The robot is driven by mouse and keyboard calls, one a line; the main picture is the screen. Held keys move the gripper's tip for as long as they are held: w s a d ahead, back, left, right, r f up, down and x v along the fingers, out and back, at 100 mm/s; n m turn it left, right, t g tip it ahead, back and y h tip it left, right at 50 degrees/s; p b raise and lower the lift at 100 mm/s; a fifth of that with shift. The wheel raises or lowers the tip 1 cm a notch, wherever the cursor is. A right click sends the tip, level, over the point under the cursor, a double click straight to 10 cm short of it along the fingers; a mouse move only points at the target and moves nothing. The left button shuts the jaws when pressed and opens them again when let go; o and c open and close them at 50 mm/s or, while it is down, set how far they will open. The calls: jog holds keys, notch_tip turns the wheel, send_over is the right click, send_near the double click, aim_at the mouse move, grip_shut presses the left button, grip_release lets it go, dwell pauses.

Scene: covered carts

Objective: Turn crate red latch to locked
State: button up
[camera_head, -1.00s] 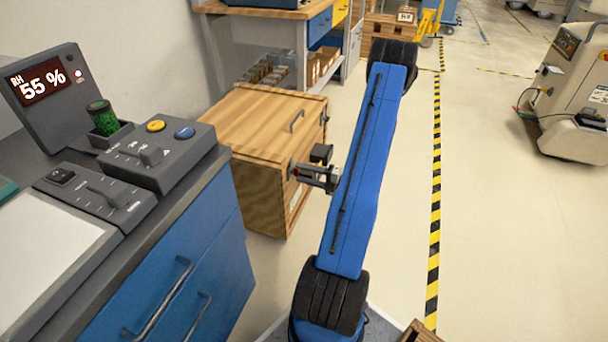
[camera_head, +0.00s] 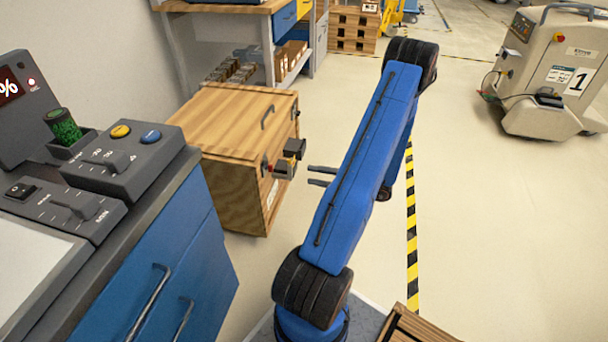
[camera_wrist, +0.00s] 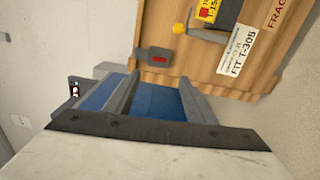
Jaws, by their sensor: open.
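The wooden crate (camera_head: 222,178) stands on the floor beyond the blue cabinet. Its front face fills the top of the wrist view (camera_wrist: 260,70). I cannot read the latch's setting.
A yellow knob (camera_wrist: 180,28) and a grey handle-like part (camera_wrist: 208,34) sit near the latch. Dark blocks (camera_head: 294,148) stick out from the crate front. The blue cabinet (camera_head: 150,265) stands close at left.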

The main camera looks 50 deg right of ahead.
jog(key=shift+v, duration=1.1)
jog(key=shift+s, duration=0.15)
